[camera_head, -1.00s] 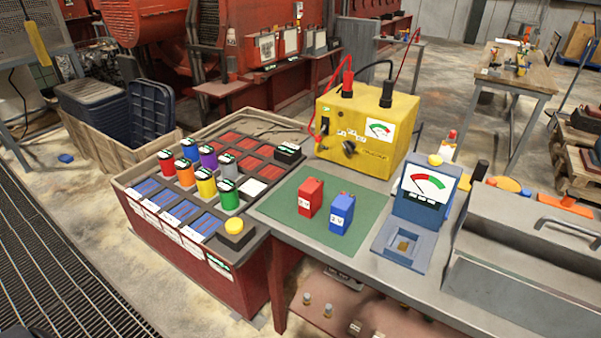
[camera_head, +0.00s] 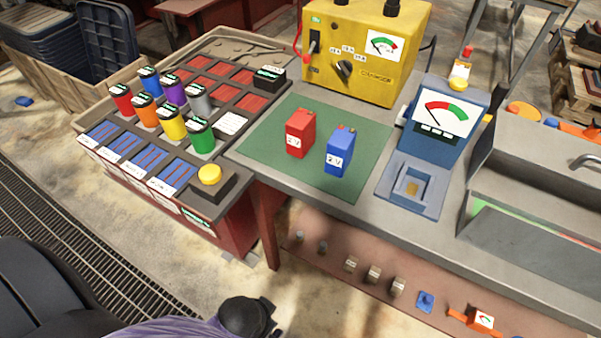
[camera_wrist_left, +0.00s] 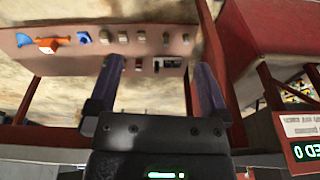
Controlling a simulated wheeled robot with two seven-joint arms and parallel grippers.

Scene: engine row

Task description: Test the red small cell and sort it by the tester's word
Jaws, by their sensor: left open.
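The red small cell (camera_head: 300,134), marked 2 V, stands upright on the green mat (camera_head: 270,149). A blue cell (camera_head: 340,152), also marked 2 V, stands just right of it. The blue tester (camera_head: 430,148) stands right of the mat, with a red and green dial and an empty-looking pocket (camera_head: 412,186) in front. My left gripper (camera_wrist_left: 157,72) shows in the left wrist view with its fingers apart and nothing between them. It faces the lower shelf, away from the cells. My right gripper is not seen.
Left of the mat, a tray (camera_head: 238,93) has red and blue compartments, several coloured cylinders and a yellow button (camera_head: 209,174). A yellow charger (camera_head: 364,50) stands behind the mat. A grey metal box (camera_head: 540,195) stands at right. Several small parts lie on the lower shelf (camera_head: 325,264).

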